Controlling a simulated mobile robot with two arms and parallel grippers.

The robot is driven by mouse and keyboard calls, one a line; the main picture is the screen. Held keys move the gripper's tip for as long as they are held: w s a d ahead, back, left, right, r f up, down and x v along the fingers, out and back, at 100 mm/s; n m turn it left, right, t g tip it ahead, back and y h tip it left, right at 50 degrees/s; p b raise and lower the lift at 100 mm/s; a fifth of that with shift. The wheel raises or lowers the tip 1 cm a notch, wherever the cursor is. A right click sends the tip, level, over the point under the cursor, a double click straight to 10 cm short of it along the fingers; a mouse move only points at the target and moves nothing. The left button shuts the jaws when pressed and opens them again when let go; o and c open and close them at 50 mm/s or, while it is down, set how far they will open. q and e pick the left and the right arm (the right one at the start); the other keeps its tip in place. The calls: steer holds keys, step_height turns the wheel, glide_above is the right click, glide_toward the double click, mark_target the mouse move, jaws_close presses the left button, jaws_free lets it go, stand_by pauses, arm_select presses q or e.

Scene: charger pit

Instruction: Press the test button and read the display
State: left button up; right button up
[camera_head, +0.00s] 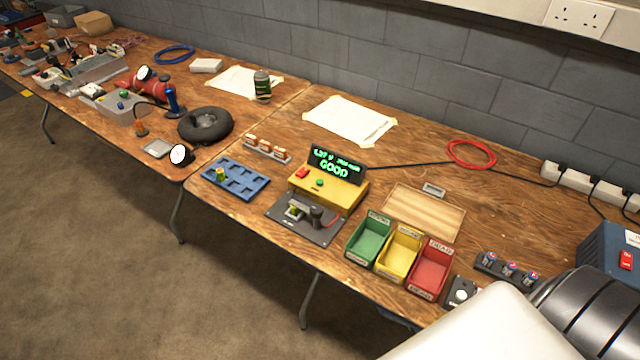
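The tester is a yellow box (340,197) on the right-hand wooden bench, with a black display (338,165) at its back. The display is lit green and reads "GOOD", under a smaller line that looks like "1.27 V" followed by characters I cannot read for sure. A red button (302,173) and a green button (320,182) sit on the box's top. In front lies a dark plate (290,226) with a clamp-like fixture (313,214) and a small yellow-green item in it. Neither of my grippers is in view.
Green (367,238), yellow (397,252) and red (430,268) bins stand right of the tester. A blue tray (236,180) with one yellow-green piece lies left. A black cable (420,163) runs behind. My own body parts cover the lower right corner.

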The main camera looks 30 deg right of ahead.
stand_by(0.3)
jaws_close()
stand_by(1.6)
